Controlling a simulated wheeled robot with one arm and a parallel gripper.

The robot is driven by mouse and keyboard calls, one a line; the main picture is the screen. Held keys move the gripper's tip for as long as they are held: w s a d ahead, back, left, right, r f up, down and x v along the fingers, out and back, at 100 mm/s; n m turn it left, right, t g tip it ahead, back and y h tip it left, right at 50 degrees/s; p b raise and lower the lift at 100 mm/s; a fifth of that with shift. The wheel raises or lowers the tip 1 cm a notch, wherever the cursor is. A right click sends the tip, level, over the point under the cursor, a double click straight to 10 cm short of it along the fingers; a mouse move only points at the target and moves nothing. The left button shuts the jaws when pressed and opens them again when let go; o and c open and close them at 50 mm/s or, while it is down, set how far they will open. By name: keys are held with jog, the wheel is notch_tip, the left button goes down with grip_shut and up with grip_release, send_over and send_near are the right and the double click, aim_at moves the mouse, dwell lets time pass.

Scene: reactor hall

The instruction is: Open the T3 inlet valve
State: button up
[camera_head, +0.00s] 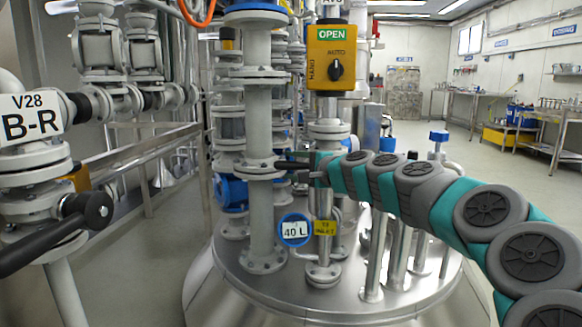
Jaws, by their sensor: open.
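A yellow valve box (337,58) stands on a vertical pipe above the steel vessel top. It bears a green OPEN sign (333,34), the words MANO and AUTO, and a black knob (336,70); I cannot tell its exact setting. A yellow tag (325,228), which seems to read T3 INLET, hangs on the pipe below. My gripper (288,167) is below the box, reaching left beside a grey flanged pipe (262,130). Its dark fingers are open, one above the other. I cannot tell whether they touch the pipe or if a handle lies between them.
The vessel top (300,300) carries several pipes. At left, a V28 B-R valve (35,130) has a black lever (60,235) reaching forward. Workbenches (500,100) line the right wall; the floor (450,150) before them is clear.

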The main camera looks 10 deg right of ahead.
jog(key=shift+w+a, duration=0.25)
jog(key=shift+w, duration=0.15)
jog(key=shift+f, duration=0.1)
grip_shut()
dwell(1.1)
